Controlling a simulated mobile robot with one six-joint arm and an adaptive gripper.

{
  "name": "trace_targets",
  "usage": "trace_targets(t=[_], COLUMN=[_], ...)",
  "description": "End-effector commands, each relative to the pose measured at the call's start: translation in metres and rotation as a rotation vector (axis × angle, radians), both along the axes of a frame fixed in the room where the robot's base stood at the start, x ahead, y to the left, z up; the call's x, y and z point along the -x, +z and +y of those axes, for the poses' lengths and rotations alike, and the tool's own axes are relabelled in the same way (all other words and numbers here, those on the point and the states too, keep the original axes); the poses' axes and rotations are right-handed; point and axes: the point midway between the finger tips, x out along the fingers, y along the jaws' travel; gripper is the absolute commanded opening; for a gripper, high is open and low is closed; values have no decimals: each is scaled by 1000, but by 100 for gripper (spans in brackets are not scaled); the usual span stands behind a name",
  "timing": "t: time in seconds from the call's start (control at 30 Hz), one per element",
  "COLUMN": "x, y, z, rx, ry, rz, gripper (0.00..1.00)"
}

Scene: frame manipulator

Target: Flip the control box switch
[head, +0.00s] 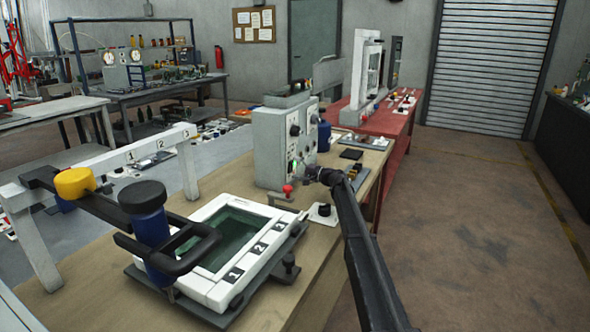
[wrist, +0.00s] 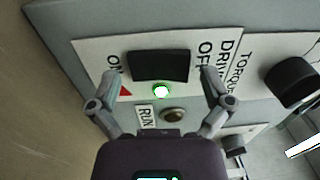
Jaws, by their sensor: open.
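The grey control box (head: 270,150) stands on the wooden bench in the head view. In the wrist view its white DRIVE panel (wrist: 90,48) fills the upper middle, with a black rocker switch (wrist: 158,66) between the ON and OFF labels. A lit green lamp (wrist: 161,91) sits just below the switch. My gripper (wrist: 160,82) is open and empty, its two fingers spread to either side of the switch and lamp. I cannot tell whether the fingers touch the panel. In the head view my gripper (head: 311,172) is at the box's front face, small and partly hidden by my arm.
A black TORQUE knob (wrist: 291,83) sticks out right of the switch. A round RUN button (wrist: 173,115) is below the lamp. A red knob (head: 288,189) sits low by the box. A white frame (head: 205,290) and blue-handled clamp (head: 150,225) occupy the near bench.

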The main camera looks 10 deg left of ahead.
Motion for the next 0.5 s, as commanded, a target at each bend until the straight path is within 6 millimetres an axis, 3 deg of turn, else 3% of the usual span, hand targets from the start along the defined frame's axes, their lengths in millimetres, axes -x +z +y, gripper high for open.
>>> trace_targets(t=[0.5], x=[1], y=[3], z=[-1], rx=[36], ry=[2], rz=[12], gripper=[100])
